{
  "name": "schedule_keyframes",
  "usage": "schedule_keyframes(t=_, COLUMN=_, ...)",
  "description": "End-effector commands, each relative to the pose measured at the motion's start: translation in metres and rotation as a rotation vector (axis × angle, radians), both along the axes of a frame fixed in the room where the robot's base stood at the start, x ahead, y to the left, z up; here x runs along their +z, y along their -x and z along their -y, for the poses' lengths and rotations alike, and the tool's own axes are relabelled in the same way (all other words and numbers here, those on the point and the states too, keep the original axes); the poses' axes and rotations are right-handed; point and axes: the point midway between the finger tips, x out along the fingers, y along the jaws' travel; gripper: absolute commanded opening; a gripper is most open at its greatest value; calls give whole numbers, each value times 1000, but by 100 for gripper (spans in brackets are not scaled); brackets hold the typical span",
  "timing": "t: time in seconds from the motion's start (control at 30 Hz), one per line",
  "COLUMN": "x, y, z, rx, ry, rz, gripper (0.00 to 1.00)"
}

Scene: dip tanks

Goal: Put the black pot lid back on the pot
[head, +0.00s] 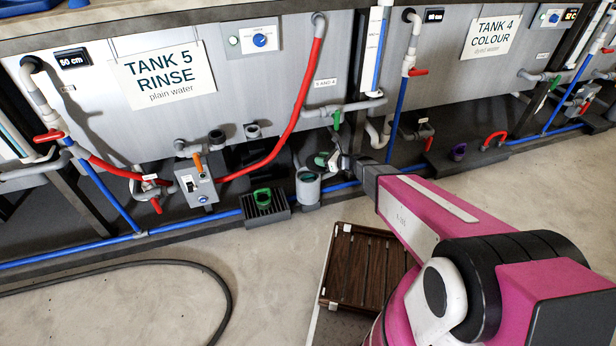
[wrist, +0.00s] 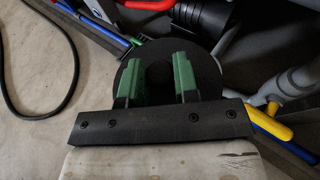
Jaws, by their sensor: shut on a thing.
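My gripper (head: 328,160) is low in front of tank 5, just above and right of a small grey pot (head: 308,190). The pot stands upright and its round top shows a dark teal inside. In the wrist view, my gripper's green fingers (wrist: 158,80) are shut on the black pot lid (wrist: 166,48), a dark round disc. The fingers stand apart with the lid's gripped part between them, which I cannot make out clearly. The lid is hard to tell from the dark surroundings in the head view. The pot is not clear in the wrist view.
A black grated box (head: 279,212) with a green ring (head: 263,197) stands left of the pot. A red hose (head: 298,105), a blue pipe (head: 222,216) and a grey switch box (head: 197,183) are close by. A brown slatted crate (head: 345,300) stands on the floor. Open floor lies in front.

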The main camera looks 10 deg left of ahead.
Motion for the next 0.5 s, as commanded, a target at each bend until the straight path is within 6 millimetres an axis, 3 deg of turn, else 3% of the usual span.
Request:
schedule_keyframes(t=0.03, x=-20, y=3, z=-16, rx=13, ry=1, rz=-3, gripper=4)
schedule_keyframes(t=0.2, x=-52, y=18, z=-43, rx=34, ry=0, rz=-1, gripper=4)
schedule_keyframes(t=0.37, x=-64, y=20, z=-52, rx=40, ry=-1, rz=1, gripper=4)
schedule_keyframes(t=0.5, x=-73, y=6, z=-55, rx=40, ry=-1, rz=1, gripper=4)
